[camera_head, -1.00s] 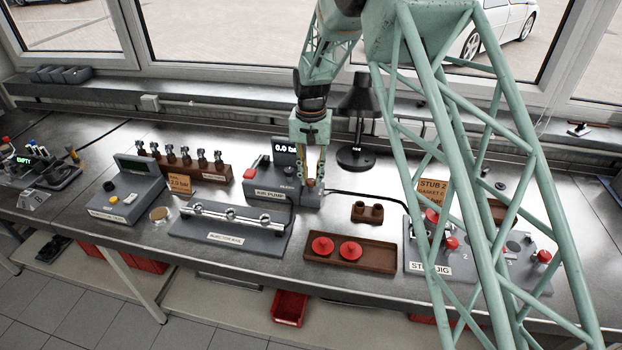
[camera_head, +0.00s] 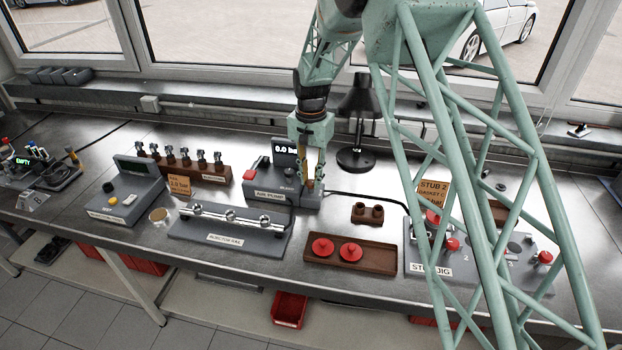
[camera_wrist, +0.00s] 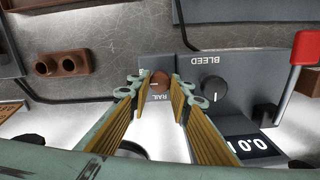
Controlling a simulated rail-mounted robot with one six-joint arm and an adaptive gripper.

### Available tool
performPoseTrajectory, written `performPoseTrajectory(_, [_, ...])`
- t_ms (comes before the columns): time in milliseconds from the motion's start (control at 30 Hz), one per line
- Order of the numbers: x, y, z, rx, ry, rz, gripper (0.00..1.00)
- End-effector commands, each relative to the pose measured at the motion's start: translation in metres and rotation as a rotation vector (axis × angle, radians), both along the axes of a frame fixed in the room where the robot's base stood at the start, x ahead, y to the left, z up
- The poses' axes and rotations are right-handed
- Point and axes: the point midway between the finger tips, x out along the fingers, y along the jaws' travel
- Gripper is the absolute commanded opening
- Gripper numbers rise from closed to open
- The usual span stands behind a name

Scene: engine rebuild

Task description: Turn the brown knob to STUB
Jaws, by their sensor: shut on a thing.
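The brown knob (camera_wrist: 160,79) sits on a grey face of the air pump unit, between my fingertips in the wrist view. A RAIL label shows beside it; no STUB lettering by the knob is readable, and its pointer direction is unclear. My gripper (camera_wrist: 161,88) is shut on the knob from both sides. In the head view my gripper (camera_head: 312,187) points down at the right end of the air pump (camera_head: 262,190), and the fingers largely hide the knob there.
The black BLEED knob (camera_wrist: 216,88) and a red lever (camera_wrist: 304,62) are close by in the wrist view. The pump display (camera_head: 284,148) reads 0.0. A black lamp (camera_head: 356,158) stands behind right. A brown tray (camera_head: 378,262) with two red caps lies in front.

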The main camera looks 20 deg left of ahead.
Motion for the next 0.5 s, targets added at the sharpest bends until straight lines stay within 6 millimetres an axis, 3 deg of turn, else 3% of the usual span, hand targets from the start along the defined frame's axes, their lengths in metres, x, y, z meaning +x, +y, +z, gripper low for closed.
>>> performPoseTrajectory(33, [0.0001, 0.0001, 0.0002, 0.000, 0.000, 0.000, 0.08])
performPoseTrajectory(67, [0.0001, 0.0001, 0.0002, 0.000, 0.000, 0.000, 0.21])
performPoseTrajectory(200, [0.0001, 0.0001, 0.0002, 0.000, 0.000, 0.000, 0.33])
performPoseTrajectory(500, [0.0001, 0.0001, 0.0004, 0.000, 0.000, 0.001, 0.33])
